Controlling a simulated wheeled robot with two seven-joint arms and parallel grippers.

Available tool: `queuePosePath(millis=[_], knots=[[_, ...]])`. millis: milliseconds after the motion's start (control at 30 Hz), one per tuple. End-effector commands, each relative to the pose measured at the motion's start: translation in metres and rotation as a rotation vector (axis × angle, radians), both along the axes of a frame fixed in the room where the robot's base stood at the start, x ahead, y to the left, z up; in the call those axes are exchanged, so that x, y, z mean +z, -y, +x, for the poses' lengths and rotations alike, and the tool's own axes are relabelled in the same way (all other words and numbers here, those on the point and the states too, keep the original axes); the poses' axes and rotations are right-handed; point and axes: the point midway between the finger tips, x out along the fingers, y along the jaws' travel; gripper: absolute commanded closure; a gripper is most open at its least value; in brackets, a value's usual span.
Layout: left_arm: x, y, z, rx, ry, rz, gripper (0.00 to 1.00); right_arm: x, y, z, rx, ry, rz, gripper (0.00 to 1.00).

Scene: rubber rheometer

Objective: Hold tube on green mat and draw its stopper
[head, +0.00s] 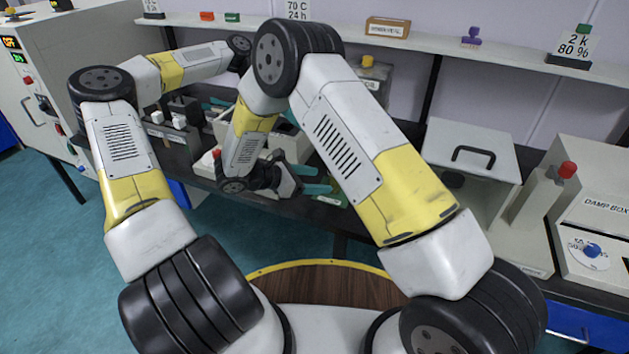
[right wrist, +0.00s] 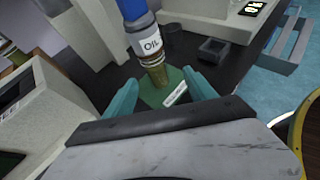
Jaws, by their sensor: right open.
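In the right wrist view, a tube (right wrist: 145,42) labelled OIL stands on the green mat (right wrist: 148,96), with an amber lower part and a blue stopper (right wrist: 131,9) on top. The stopper's top is cut off by the frame edge. My right gripper (right wrist: 161,80) is open, its teal fingers spread on either side of the tube's lower part in the picture; contact does not show. In the head view, my right gripper (head: 318,180) is low over the bench, and my arm hides the tube. Teal parts of my left gripper (head: 217,103) show partly behind my right arm; its opening is unclear.
A white shelf (head: 520,62) with sign cards runs along the wall. A lidded box (head: 470,150) and the damp box (head: 600,215) stand to the right on the bench. In the right wrist view, a small dark square holder (right wrist: 214,50) stands beyond the tube.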

Motion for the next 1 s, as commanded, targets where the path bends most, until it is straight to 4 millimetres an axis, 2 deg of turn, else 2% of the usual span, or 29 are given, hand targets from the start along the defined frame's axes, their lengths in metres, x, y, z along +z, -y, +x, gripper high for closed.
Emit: queuePosePath(millis=[233,500,700,1000], knots=[[0.0,0.0,0.0,0.0,0.0,0.0,0.64,-0.011,0.004,0.01,0.038,0.006,-0.063,0.35],[0.0,0.0,0.0,0.0,0.0,0.0,0.64,-0.027,0.036,0.03,0.036,0.003,-0.061,0.35],[0.0,0.0,0.0,0.0,0.0,0.0,0.64,-0.035,0.053,0.042,0.037,0.005,-0.06,0.35],[0.0,0.0,0.0,0.0,0.0,0.0,0.64,-0.037,0.058,0.045,0.038,0.006,-0.059,0.35]])
